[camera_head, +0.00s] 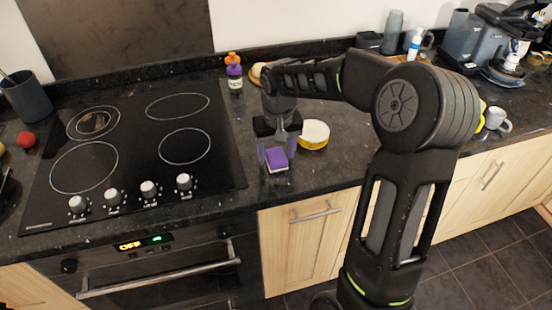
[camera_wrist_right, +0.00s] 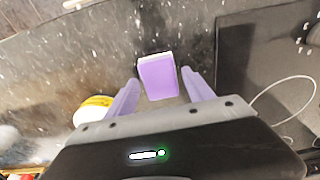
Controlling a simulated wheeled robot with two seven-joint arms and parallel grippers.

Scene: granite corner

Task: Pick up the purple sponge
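The purple sponge (camera_head: 278,154), a small block with a pale side, rests on the dark granite worktop to the right of the hob. It also shows in the right wrist view (camera_wrist_right: 158,78), between and slightly beyond the purple fingertips. My right gripper (camera_head: 277,151) points down at the sponge, its fingers spread to either side. In the right wrist view (camera_wrist_right: 159,80) it is open, with a gap showing on both sides of the sponge. Contact between finger and sponge does not show. My left gripper is in neither view.
A round yellow-and-white container (camera_head: 314,134) stands close to the right gripper. The black hob (camera_head: 140,150) lies left of the sponge. A purple bottle with an orange top (camera_head: 234,75) stands behind. Mugs and appliances crowd the far right; the worktop's front edge is near.

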